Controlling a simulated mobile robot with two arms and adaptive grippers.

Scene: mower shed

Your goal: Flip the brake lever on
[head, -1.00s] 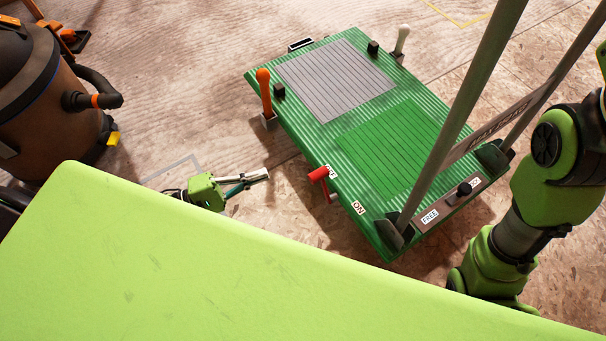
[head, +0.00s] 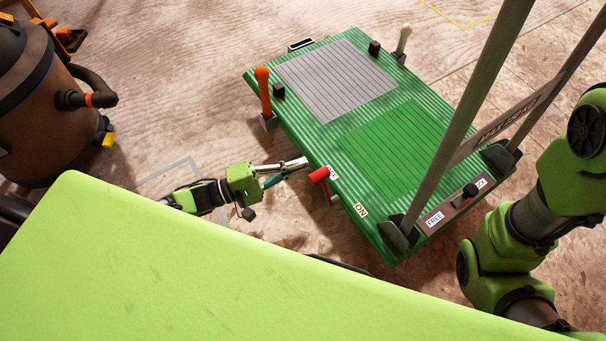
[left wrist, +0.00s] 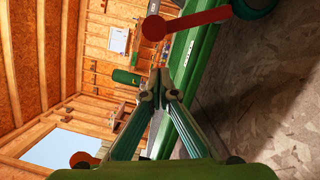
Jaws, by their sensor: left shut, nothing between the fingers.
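The red lever (head: 319,174) sticks out from the near left side of the green cart (head: 385,245). Its red grip lies by a mostly hidden label (head: 334,175), apart from the ON label (head: 360,210) to its lower right. In the left wrist view the red lever (left wrist: 190,22) crosses the top, above the fingertips. My left gripper (head: 304,163) is shut and empty, just left of the red grip in the head view. I cannot tell whether they touch. My right arm shows at the right, but its gripper is out of view.
An orange-handled lever (head: 264,90) and a white-handled lever (head: 403,40) stand at the cart's edges. A slider panel labelled FREE (head: 435,219) sits between the grey handle posts. A brown vacuum (head: 40,110) stands at the left. Wooden floor lies between it and the cart.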

